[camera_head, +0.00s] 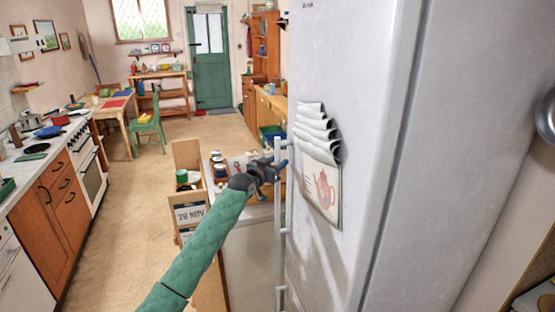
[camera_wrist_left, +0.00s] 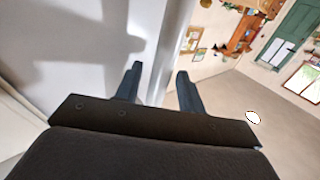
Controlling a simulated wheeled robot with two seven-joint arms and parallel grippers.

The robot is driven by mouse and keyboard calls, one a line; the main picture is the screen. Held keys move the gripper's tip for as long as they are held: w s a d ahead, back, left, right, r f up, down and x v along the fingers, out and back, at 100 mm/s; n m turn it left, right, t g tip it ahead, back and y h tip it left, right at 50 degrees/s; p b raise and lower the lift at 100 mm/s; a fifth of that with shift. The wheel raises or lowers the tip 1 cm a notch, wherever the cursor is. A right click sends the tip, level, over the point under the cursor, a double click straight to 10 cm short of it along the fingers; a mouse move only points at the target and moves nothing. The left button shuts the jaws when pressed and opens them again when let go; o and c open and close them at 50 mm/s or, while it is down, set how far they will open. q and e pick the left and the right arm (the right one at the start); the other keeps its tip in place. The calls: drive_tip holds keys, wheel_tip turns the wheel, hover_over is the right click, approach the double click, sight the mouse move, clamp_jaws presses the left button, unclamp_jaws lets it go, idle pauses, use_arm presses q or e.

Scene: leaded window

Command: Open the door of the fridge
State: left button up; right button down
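The fridge (camera_head: 330,60) is a tall pale grey box filling the right of the head view. Its door looks shut. A slim upright handle (camera_head: 278,205) runs along the door's left edge. My left gripper (camera_head: 280,163) is at the upper part of this handle. In the left wrist view my left gripper (camera_wrist_left: 158,85) has its two dark fingers apart. A pale upright bar (camera_wrist_left: 168,55), seemingly the handle, shows between them. I cannot tell whether either finger touches it. My right gripper is in neither view.
A folded cloth (camera_head: 320,170) with a teapot print hangs on the fridge. A low counter (camera_head: 250,240) with jars stands left of the fridge, near my left arm. Open floor (camera_head: 130,200) lies farther left, before the wooden cabinets (camera_head: 70,205).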

use_arm(q)
drive_tip(key=shift+w+d, duration=0.2)
clamp_jaws()
idle(0.3)
